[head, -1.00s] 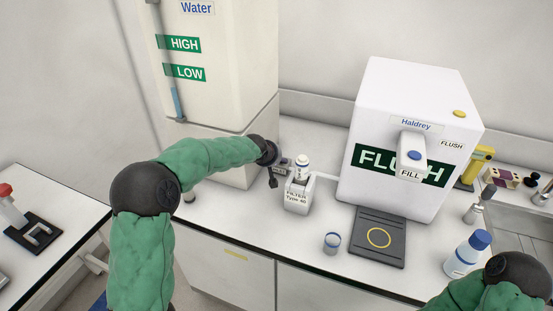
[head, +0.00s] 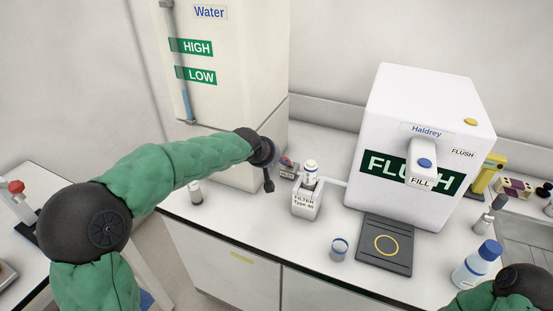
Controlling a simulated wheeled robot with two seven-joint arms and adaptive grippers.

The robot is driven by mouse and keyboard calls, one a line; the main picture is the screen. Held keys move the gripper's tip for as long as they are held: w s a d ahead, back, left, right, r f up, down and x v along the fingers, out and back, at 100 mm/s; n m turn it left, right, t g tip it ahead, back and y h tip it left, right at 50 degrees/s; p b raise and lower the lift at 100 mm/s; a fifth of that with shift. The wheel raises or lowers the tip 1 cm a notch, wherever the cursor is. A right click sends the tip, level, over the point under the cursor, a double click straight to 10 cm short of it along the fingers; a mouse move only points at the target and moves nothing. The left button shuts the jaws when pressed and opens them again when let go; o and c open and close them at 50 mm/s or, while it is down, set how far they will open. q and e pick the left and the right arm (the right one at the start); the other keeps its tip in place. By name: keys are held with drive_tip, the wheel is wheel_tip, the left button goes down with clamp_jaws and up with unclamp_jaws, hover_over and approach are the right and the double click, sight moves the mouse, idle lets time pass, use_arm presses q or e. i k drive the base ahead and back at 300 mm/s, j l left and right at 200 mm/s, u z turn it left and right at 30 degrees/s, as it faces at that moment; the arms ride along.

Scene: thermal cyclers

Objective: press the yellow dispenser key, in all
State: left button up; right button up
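The yellow key (head: 471,122) is a small round button on the top right of the white Haldrey dispenser (head: 425,95), above a FLUSH label. A blue button (head: 425,163) sits on the dispenser's spout above a FILL label. My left gripper (head: 268,186) is a small dark shape pointing down beside the filter holder, well left of the dispenser; its finger opening does not show. Part of my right arm shows at the bottom right, but its gripper is out of the frame. Nothing covers the yellow key.
A filter holder (head: 305,202) with a white cartridge (head: 310,172) stands left of the dispenser. A small cup (head: 339,249) stands left of the black drip tray (head: 384,262). A blue-capped bottle (head: 476,263) is at the right. A tall water cabinet (head: 220,90) stands behind my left arm.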

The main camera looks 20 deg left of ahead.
sight(471, 122)
drive_tip(key=k, duration=1)
